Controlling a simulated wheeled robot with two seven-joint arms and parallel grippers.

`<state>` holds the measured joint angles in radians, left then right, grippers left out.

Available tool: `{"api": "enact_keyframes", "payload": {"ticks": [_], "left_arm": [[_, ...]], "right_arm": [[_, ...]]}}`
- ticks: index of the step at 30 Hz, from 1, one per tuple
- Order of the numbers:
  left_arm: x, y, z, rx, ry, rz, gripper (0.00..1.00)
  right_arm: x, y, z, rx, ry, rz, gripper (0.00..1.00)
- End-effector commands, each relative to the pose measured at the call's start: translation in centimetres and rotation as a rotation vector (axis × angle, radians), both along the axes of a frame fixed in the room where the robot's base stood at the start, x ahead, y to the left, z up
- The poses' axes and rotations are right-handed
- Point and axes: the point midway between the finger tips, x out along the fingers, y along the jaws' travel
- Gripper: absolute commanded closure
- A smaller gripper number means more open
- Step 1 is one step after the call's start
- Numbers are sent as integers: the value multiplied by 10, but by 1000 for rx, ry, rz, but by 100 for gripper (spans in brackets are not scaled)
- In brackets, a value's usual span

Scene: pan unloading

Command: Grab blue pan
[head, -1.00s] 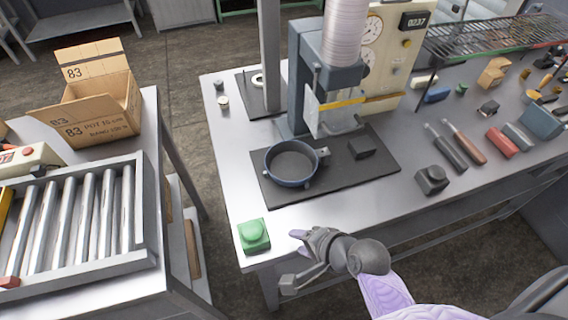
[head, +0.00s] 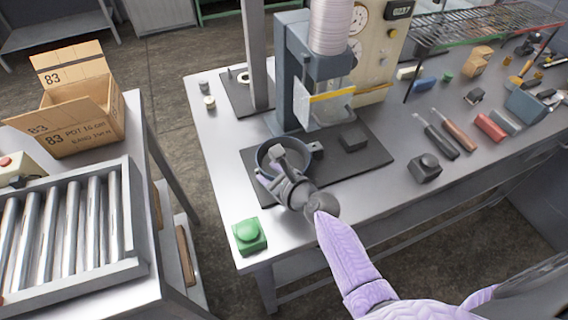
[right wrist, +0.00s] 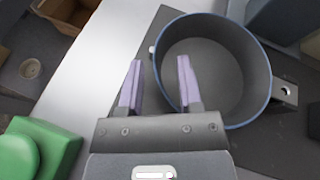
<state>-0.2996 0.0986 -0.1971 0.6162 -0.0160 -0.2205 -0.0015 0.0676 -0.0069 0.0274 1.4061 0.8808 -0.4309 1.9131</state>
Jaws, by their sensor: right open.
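The blue pan (head: 268,153) stands upright on the black mat in front of the press in the head view, partly hidden by my right gripper. In the right wrist view the pan (right wrist: 262,68) shows its dark empty inside, blue rim and a small bracket on its right side. My right gripper (head: 274,168) is at the near left part of the pan. My left gripper is not in view.
A green button box (head: 249,236) sits at the table's near left corner. The press (head: 300,85) rises behind the pan. A small dark block (head: 353,142) lies right of it on the mat (head: 375,158). A roller conveyor (head: 75,215) and open carton (head: 88,125) stand at left.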

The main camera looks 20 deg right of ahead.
Motion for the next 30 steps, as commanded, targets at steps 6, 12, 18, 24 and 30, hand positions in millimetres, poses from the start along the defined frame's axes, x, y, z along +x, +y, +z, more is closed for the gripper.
{"api": "enact_keyframes", "payload": {"ticks": [6, 12, 18, 24, 30], "left_arm": [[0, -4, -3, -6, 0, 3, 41], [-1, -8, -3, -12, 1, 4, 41], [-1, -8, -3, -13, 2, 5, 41], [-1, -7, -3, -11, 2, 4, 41], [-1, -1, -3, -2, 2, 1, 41]], "right_arm": [[6, 2, -2, -1, 0, 1, 55], [5, 2, -2, -1, 0, 1, 86], [5, 2, -3, -2, 1, 1, 100], [5, 2, -3, -2, 1, 2, 100], [5, 2, -3, -1, 2, 2, 100]]}}
